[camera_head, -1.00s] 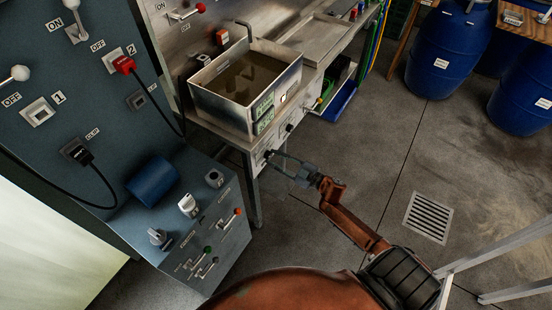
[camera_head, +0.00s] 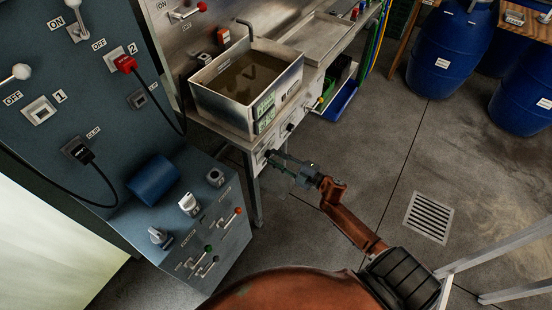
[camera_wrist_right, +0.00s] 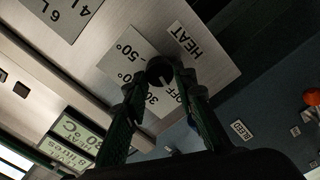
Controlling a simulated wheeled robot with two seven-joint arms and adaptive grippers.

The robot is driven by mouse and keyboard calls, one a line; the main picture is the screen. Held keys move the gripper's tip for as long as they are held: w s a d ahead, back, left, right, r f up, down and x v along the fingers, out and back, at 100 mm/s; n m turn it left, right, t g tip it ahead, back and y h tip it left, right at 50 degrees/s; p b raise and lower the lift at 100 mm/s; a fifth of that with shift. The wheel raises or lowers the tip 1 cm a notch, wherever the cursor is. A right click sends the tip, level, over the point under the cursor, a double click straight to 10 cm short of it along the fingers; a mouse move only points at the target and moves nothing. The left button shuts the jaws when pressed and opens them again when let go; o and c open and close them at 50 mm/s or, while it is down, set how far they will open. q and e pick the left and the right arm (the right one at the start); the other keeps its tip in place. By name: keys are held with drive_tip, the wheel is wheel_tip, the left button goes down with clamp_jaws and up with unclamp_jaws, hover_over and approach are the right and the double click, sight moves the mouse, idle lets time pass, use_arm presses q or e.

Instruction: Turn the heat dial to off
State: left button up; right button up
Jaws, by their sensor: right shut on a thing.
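The heat dial (camera_wrist_right: 160,70) is a small dark round knob on a pale metal panel, seen in the right wrist view. A HEAT label is beside it, and its scale plate (camera_wrist_right: 121,63) carries OFF and degree marks. My right gripper (camera_wrist_right: 160,80) has a finger on either side of the dial and is shut on it. I cannot clearly tell which mark the dial points to. In the head view, my right gripper (camera_head: 272,157) is at the front panel below the tank, and its fingers largely cover the dial. My left gripper is not in view.
A metal tank (camera_head: 222,104) of brown liquid stands above the panel, with green displays (camera_head: 265,112) on its front. A blue-grey control cabinet (camera_head: 95,115) with switches and knobs is at the left. Blue barrels (camera_head: 440,65) stand at the back right. The floor around the drain grate (camera_head: 429,217) is clear.

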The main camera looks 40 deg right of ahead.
idle(0.3)
drive_tip(key=o, duration=1.2)
drive_tip(key=shift+c, duration=0.2)
drive_tip(key=v, duration=1.2)
